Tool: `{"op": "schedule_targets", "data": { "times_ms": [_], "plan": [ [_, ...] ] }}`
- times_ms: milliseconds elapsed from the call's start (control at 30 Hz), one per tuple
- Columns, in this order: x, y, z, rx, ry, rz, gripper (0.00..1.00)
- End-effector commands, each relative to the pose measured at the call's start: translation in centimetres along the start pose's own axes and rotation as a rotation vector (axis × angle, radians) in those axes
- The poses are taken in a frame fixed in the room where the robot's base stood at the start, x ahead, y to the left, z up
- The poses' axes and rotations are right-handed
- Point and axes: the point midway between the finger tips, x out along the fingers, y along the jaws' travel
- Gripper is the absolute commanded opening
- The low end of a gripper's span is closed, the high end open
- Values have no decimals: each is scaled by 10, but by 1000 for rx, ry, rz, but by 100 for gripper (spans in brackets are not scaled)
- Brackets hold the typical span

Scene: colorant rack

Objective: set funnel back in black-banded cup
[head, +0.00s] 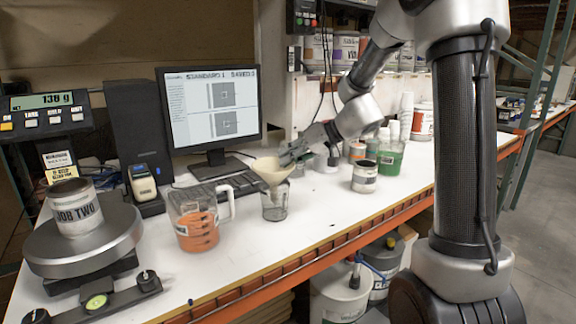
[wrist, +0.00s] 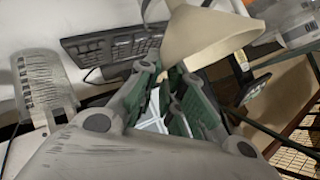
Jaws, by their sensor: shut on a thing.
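The cream funnel (head: 273,170) is wide end up, over a small clear grey cup (head: 275,203) on the bench. Its narrow end reaches the cup's mouth in the head view; I cannot tell whether it rests there. A black band on the cup is not clear. My gripper (head: 290,157) comes from the right and is shut on the funnel's rim side. In the wrist view the funnel (wrist: 205,38) fills the top, beyond the green-padded fingers (wrist: 172,88). The exact grip contact is hidden, and I cannot make out the cup there.
A clear jug with orange liquid (head: 197,218) stands just left of the cup. A keyboard (head: 212,185) and monitor (head: 210,110) are behind. A can (head: 364,177) stands to the right, and a scale (head: 82,243) holds another can at far left.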

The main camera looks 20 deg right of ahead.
Motion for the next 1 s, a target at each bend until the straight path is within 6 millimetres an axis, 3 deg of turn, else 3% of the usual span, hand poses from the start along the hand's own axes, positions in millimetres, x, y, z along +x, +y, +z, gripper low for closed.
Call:
{"op": "schedule_targets", "data": {
  "times_ms": [167,767,800,900,1000],
  "plan": [
    [12,12,12,1,0,1,0],
    [18,18,19,0,0,0,0],
    [18,19,19,0,0,0,11],
    [18,18,19,0,-1,0,29],
    [18,18,20,0,-1,0,31]
  ]
}}
